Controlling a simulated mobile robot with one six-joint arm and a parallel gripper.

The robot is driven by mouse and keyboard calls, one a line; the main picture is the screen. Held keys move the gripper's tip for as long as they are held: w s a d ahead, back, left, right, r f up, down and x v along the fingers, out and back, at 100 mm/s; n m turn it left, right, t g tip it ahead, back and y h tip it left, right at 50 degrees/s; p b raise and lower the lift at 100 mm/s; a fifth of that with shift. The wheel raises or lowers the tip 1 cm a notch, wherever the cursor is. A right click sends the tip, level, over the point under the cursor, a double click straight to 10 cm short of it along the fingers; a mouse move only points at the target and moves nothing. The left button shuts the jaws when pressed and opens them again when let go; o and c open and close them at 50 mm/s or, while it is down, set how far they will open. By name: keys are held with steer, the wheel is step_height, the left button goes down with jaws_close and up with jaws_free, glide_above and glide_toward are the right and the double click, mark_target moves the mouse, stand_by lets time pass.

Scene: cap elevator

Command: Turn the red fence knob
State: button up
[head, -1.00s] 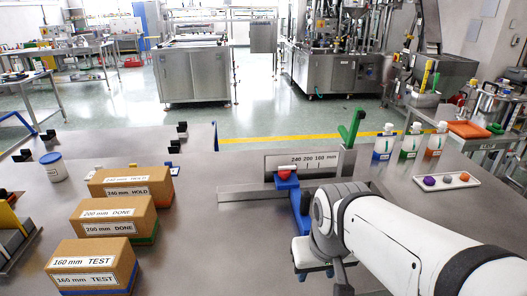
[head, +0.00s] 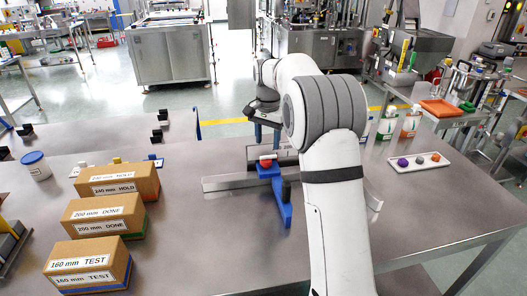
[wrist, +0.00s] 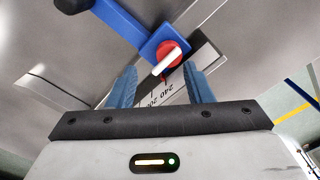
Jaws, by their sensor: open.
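The red fence knob (head: 266,161) has a white bar across its face and sits on the blue fence (head: 285,207) at the middle of the table. In the wrist view the red knob (wrist: 171,53) lies just beyond the fingertips, roughly between them, with its white bar slanted. The blue fence (wrist: 124,20) runs to the upper left there. My gripper (head: 267,145) points down close above the knob in the head view. Its two blue fingers are spread and empty in the wrist view (wrist: 162,73), with no visible contact with the knob.
A scale plate (wrist: 160,93) with numbers lies behind the knob. A metal rail (head: 228,184) runs under the fence. Labelled cardboard boxes (head: 105,215) stand at left. A white tray (head: 420,162) and bottles (head: 410,121) are at right. The table front is clear.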

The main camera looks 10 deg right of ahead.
mark_target(266, 157)
steer(key=shift+w+f+m, duration=0.15)
steer(key=shift+w+f, duration=0.1)
steer(key=shift+w, duration=0.3)
steer(key=shift+w+f+m, duration=0.15)
steer(key=shift+w+f, duration=0.05)
steer(key=shift+w, duration=0.3)
steer(key=shift+w+f, duration=0.1)
steer(key=shift+f, duration=0.25)
steer(key=shift+f+p, duration=0.5)
steer(key=shift+f, duration=3.1)
steer(key=c, duration=0.7)
